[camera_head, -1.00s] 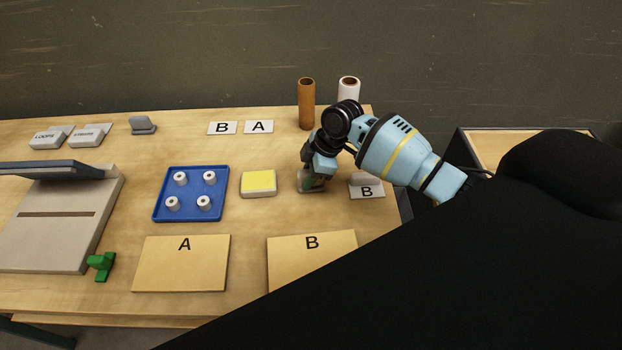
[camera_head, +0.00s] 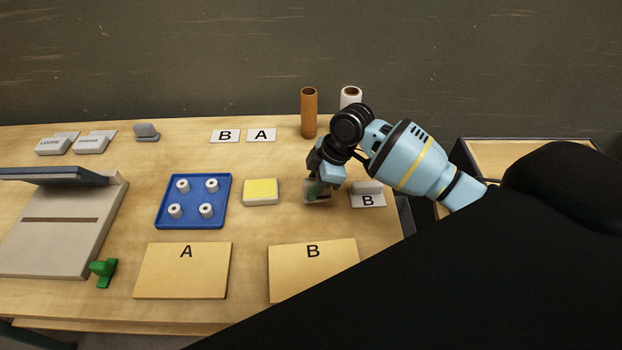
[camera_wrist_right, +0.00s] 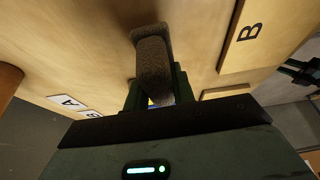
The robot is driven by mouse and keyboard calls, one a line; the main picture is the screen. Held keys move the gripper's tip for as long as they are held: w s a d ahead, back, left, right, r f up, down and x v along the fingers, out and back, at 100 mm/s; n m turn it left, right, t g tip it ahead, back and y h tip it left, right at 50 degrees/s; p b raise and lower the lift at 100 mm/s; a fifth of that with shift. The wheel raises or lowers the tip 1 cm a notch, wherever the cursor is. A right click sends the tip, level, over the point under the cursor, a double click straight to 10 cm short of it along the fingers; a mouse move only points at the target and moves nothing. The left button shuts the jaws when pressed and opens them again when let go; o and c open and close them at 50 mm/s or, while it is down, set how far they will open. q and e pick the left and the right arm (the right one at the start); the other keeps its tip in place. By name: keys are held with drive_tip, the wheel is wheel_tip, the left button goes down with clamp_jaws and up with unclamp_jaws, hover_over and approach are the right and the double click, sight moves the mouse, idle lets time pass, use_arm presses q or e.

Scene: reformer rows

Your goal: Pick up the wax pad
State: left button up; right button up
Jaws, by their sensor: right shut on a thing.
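The wax pad, as I take it, is a grey-brown block (camera_wrist_right: 153,65) between the dark green fingers of my right gripper (camera_wrist_right: 152,92) in the wrist view. The fingers are shut on its sides, and its far end sticks out past them. In the head view my right gripper (camera_head: 318,190) is low at the table's right part, just right of a yellow-topped white block (camera_head: 260,191). The pad is mostly hidden there by the gripper. I cannot tell whether it is clear of the table.
A grey block on a B card (camera_head: 368,200) stands close right of the gripper. A brown tube (camera_head: 309,113) and a white roll (camera_head: 350,97) stand behind. A blue tray (camera_head: 162,212) with white spools is left; boards A (camera_head: 182,275) and B (camera_head: 312,275) lie in front.

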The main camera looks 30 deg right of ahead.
drive_tip(key=s, duration=0.4)
drive_tip(key=s+a+r, duration=0.1)
drive_tip(key=s, duration=0.3)
drive_tip(key=s+a, duration=0.1)
drive_tip(key=s, duration=0.3)
drive_tip(key=shift+s+r, duration=0.15)
drive_tip(key=shift+s, duration=0.15)
drive_tip(key=o, duration=0.3)
drive_tip(key=shift+c, duration=1)
